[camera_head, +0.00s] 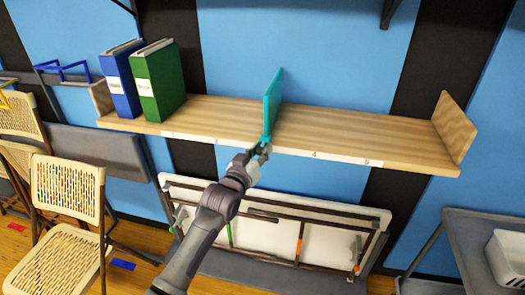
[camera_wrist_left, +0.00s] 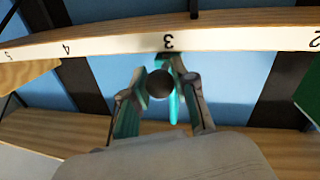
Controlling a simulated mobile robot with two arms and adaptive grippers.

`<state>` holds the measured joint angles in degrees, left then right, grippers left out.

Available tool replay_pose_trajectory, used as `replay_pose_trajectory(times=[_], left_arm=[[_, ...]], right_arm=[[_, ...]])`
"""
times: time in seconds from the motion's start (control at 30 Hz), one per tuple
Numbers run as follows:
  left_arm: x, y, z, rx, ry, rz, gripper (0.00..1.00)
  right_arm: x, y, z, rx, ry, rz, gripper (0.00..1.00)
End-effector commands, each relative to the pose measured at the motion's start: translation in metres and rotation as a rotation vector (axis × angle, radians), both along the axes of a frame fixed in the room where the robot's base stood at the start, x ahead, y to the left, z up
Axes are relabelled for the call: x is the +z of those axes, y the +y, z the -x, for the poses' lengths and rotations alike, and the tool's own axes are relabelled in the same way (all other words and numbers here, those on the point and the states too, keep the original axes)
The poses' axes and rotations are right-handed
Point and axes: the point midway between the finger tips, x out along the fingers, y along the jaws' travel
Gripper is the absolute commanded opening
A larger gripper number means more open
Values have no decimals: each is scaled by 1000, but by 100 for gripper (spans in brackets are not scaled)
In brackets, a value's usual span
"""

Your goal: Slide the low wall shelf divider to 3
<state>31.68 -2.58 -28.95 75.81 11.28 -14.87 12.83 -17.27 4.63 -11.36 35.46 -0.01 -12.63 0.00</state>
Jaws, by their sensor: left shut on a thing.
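The teal divider (camera_head: 272,103) stands upright on the low wooden wall shelf (camera_head: 350,130). My left gripper (camera_head: 263,150) is at the shelf's front edge, shut on the divider's front lower end. In the left wrist view, the divider (camera_wrist_left: 173,103) shows between the fingers of my left gripper (camera_wrist_left: 161,82), with a dark round part in front of it. The front label strip (camera_wrist_left: 240,40) appears upside down there, and the divider lines up with the 3. In the head view the gripper hides the 3, while 4 and 5 show to its right. My right gripper is not in view.
Blue (camera_head: 121,82) and green (camera_head: 158,82) binders stand at the shelf's left end. The shelf right of the divider is bare up to its end panel (camera_head: 455,125). A folded table (camera_head: 325,240) leans below, and folding chairs (camera_head: 65,210) stand at left.

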Motion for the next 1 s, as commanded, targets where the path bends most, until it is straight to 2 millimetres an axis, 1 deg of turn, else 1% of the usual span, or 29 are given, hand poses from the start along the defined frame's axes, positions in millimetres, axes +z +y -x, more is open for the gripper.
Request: replay_pose_trajectory(times=[0.1,0.27,0.3,0.43,0.47,0.8,0.87,1.0], left_arm=[[0,1,0,1,0,1,0],[0,1,0,1,0,2,0],[0,1,0,1,0,2,29],[0,1,0,0,0,2,50],[0,0,0,0,0,2,53],[0,1,2,0,0,2,53],[0,3,5,0,-1,3,53],[-1,12,21,1,0,2,53]], right_arm=[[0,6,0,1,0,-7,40],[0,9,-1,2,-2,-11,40],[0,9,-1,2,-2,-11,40],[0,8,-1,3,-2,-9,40],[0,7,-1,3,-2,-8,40],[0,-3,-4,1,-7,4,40],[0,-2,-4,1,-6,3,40],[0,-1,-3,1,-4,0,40]])
